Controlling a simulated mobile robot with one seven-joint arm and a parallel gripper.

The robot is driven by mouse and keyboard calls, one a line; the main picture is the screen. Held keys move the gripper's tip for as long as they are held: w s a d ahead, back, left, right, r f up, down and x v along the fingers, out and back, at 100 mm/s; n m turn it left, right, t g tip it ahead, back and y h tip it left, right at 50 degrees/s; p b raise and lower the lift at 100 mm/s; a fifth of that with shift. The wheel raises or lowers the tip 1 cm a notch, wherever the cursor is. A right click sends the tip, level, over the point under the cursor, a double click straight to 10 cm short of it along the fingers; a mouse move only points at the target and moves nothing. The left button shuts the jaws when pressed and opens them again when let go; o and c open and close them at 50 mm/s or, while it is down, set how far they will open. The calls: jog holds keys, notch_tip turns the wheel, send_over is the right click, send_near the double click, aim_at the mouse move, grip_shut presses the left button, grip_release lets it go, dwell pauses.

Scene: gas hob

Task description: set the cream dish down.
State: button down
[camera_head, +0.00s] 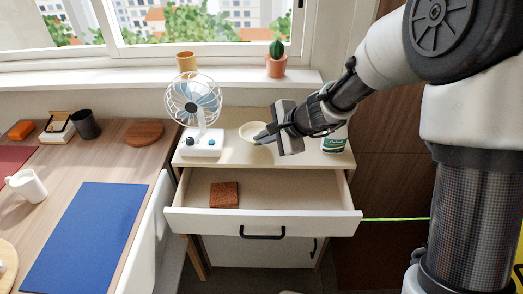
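The cream dish (250,129) is a small, shallow round dish at the top of the white cabinet (232,151), between the fan and my gripper. My gripper (262,136) reaches in from the right, its dark fingers overlapping the dish's right side in the picture. From this angle I cannot tell whether the fingers grip the dish or only stand in front of it. I also cannot tell whether the dish touches the cabinet top or is slightly above it. The dish's right edge is partly hidden.
A fan (198,112) stands left of the dish, and a green container (333,143) stands right, partly behind my arm. The open drawer (262,222) juts out below, holding a brown block (224,195). Cabinet top in front of the dish is clear. A desk (110,165) stands left.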

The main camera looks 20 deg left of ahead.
jog(key=shift+f+b, duration=0.45)
jog(key=shift+f, duration=1.1)
jog(key=shift+f, duration=0.2)
jog(key=c, duration=2.3)
grip_release()
jog(key=shift+r, duration=0.15)
jog(key=shift+d+r, duration=0.1)
jog(key=shift+r, duration=0.15)
jog(key=p+v, duration=0.3)
jog(key=v, duration=0.8)
jog(key=shift+d, duration=0.3)
